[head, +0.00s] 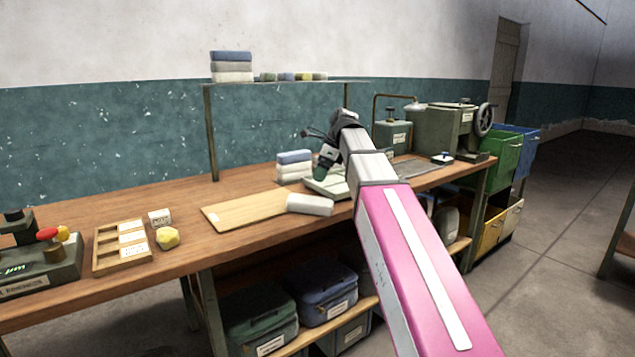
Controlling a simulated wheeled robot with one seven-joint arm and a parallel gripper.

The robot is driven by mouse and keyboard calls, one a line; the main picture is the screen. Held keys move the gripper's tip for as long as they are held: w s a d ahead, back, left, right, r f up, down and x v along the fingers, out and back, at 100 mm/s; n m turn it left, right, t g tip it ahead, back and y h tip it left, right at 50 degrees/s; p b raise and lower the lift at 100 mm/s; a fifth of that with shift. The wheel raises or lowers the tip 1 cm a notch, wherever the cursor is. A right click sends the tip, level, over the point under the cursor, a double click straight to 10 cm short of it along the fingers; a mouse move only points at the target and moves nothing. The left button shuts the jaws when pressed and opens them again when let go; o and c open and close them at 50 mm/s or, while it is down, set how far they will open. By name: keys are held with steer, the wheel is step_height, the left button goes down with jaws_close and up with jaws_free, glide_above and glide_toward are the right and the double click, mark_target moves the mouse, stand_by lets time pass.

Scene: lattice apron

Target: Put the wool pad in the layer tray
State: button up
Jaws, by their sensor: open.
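A white, soft-looking pad (310,204) lies on the bench at the right end of a pale wooden board; it may be the wool pad. A stack of folded pads (294,167), blue on top and white below, stands behind it. A shallow pale tray (318,187) lies right of the stack and is partly hidden by my arm; it may be the layer tray. My gripper (322,175) is open, pointing down over the pale tray beside the stack. Its fingertips are small and dark, and I see nothing held in them. Whether it touches anything I cannot tell.
The wooden board (245,211) lies mid-bench. A three-section wooden tray (122,262), a yellow lump (168,238) and a device with a red knob (45,262) are at left. A raised shelf (290,82) stands behind. A green machine (445,128) stands at right.

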steer(key=shift+d+r, duration=0.15)
steer(key=shift+r, duration=0.25)
steer(key=shift+o, duration=0.4)
stand_by(0.4)
